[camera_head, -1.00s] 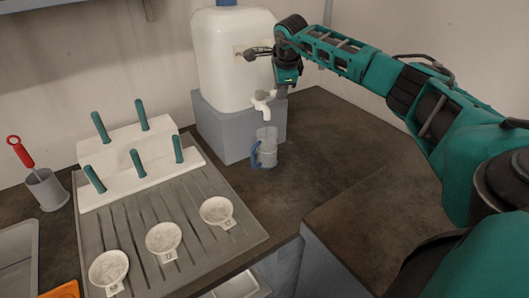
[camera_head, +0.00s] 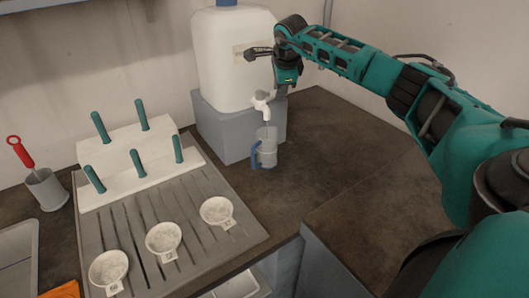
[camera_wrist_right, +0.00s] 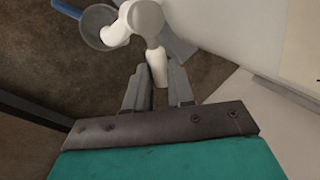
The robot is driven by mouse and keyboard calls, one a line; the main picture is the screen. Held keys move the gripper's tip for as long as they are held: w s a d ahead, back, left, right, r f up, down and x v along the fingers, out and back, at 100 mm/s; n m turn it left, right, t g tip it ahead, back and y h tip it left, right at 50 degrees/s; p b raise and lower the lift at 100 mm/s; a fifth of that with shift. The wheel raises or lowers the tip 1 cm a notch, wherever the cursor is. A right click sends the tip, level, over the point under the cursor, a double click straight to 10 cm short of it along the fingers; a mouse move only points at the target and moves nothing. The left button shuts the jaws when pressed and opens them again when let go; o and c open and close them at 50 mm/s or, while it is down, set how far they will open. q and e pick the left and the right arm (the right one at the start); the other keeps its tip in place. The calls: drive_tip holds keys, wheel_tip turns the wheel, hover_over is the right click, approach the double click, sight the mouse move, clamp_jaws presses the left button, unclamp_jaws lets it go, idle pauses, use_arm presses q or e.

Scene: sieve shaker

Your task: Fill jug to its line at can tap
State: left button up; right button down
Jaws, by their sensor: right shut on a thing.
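The clear jug (camera_head: 267,147) with a blue handle stands upright on the dark worktop, under the white tap (camera_head: 262,103) of the large white can (camera_head: 235,65). A faint thin line shows between spout and jug; I cannot clearly tell whether it is water. The jug's line and level are too small to read. My right gripper (camera_head: 283,91) is at the tap. In the right wrist view its fingers (camera_wrist_right: 157,88) are shut on the white tap lever (camera_wrist_right: 157,66), and the jug's rim (camera_wrist_right: 92,28) shows partly behind the tap. My left gripper is not in view.
The can stands on a grey block (camera_head: 225,133). To the left are a white rack (camera_head: 130,150) with teal pegs, a ribbed grey mat (camera_head: 190,235) with several white dishes, and a grey cup (camera_head: 46,190) holding a red-handled tool. The worktop right of the jug is clear.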

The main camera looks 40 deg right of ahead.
drive_tip(key=shift+w+a, duration=0.2)
drive_tip(key=shift+a, duration=0.05)
drive_tip(key=shift+w+d+n+t+y, duration=0.25)
drive_tip(key=shift+w+n+y, duration=0.15)
drive_tip(key=shift+n, duration=0.4)
drive_tip(key=shift+w+d+n+t+y, duration=0.15)
drive_tip(key=shift+w+d+n+y, duration=0.2)
drive_tip(key=shift+n, duration=0.45)
drive_tip(key=shift+w+r+n+y, duration=0.15)
drive_tip(key=shift+w+n+y, duration=0.15)
drive_tip(key=shift+n, duration=0.5)
drive_tip(key=c, duration=1.4)
unclamp_jaws()
drive_tip(key=o, duration=0.3)
drive_tip(key=shift+w, duration=0.1)
drive_tip(key=shift+o, duration=1)
drive_tip(key=shift+s+d, duration=0.1)
drive_tip(key=shift+s, duration=0.1)
